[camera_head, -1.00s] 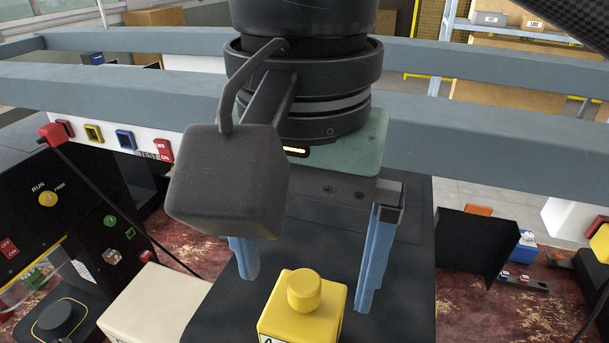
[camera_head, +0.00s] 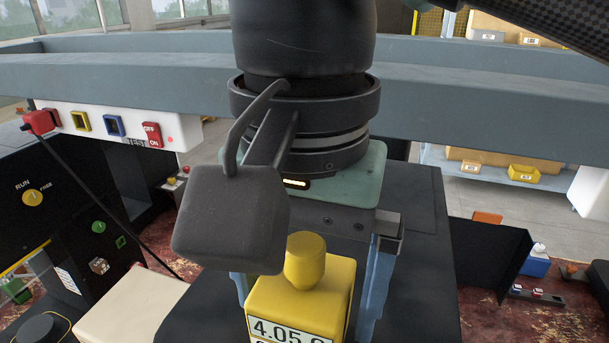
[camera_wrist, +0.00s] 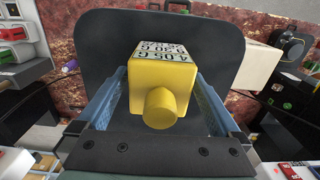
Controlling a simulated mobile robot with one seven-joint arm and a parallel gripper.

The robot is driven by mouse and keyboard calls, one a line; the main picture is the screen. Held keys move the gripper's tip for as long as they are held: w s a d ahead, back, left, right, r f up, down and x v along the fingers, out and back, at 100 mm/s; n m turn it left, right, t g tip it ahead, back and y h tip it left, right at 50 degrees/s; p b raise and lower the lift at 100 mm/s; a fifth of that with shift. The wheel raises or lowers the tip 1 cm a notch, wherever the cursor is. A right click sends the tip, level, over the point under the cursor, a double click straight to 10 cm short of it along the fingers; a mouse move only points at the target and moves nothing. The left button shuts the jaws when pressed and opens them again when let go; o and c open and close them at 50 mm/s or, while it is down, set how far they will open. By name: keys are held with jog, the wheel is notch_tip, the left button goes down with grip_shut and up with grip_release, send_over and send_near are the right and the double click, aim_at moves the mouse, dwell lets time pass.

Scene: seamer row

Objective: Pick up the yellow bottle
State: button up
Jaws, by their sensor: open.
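The yellow bottle (camera_head: 300,297) stands upright in the head view, with a yellow cap and a white label reading 4.05. It stands in front of a black surface (camera_head: 415,250). My gripper (camera_head: 305,310) is open, with one blue finger on each side of the bottle. In the wrist view the bottle (camera_wrist: 164,80) is between the two blue fingers of my gripper (camera_wrist: 160,95), with a visible gap at each side. The bottle's lower part is cut off in the head view, and my wrist camera housing hides part of the left finger.
A cream box (camera_head: 130,305) is at the left, beside a black control panel (camera_head: 70,225) with knobs. A grey beam (camera_head: 480,95) crosses behind my arm. A black upright plate (camera_head: 490,255) and a blue-and-white item (camera_head: 537,262) are at the right.

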jog(key=c, duration=1.4)
jog(key=shift+r, duration=0.1)
jog(key=shift+r, duration=0.15)
